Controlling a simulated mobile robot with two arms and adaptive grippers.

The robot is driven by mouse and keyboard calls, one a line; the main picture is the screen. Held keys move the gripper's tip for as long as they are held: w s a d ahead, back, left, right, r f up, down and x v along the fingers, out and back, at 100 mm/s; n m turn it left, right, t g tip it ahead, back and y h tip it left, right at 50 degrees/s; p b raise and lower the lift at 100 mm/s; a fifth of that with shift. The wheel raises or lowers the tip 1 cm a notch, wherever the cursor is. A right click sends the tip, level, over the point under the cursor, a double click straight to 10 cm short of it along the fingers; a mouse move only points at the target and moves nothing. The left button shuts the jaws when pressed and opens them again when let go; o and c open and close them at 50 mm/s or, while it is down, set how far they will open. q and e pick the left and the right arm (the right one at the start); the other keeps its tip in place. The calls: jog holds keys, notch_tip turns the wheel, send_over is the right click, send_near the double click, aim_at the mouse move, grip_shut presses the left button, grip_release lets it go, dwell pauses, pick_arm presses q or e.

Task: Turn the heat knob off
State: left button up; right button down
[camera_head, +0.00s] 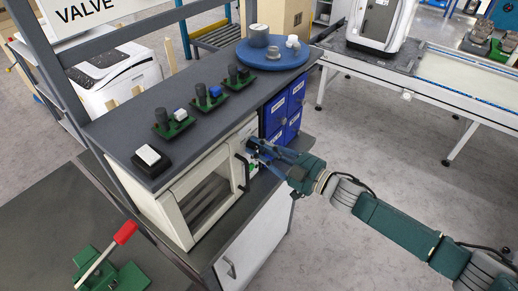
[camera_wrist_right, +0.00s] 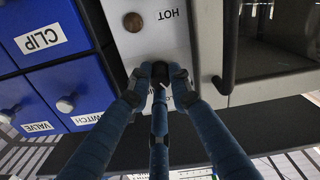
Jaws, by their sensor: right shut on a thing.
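The white oven (camera_head: 205,203) with a glass door stands under the dark shelf. Its white control panel (camera_wrist_right: 165,45) is on the door's right in the head view. My right gripper (camera_wrist_right: 158,76) is at this panel, with its blue fingers closed around a dark knob (camera_wrist_right: 159,68). The fingers hide most of this knob, so its turn angle cannot be told. It also shows in the head view that my right gripper (camera_head: 253,147) reaches the panel. A brown round knob (camera_wrist_right: 133,21) sits apart, beside the word HOT. A second label is partly covered by the fingers.
Blue labelled drawers (camera_head: 277,116) stand right beside the panel. The dark oven door handle (camera_wrist_right: 229,55) is close to my right fingers. Green switch devices (camera_head: 211,98) and a blue round tray (camera_head: 272,54) are on the shelf above. The floor at right is open.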

jog(key=n, duration=0.4)
jog(key=n+b, duration=0.1)
jog(key=shift+a+r+n, duration=0.1)
jog(key=shift+r+n, duration=0.15)
jog(key=shift+n, duration=0.15)
dwell(0.3)
jog(key=c, duration=1.6)
grip_release()
jog(key=shift+s, duration=0.1)
jog(key=shift+f, duration=0.1)
jog(key=shift+s+d+f, duration=0.1)
jog(key=shift+s+d, duration=0.05)
jog(key=shift+d, duration=0.3)
jog(key=v, duration=1.1)
jog(key=shift+s, duration=0.1)
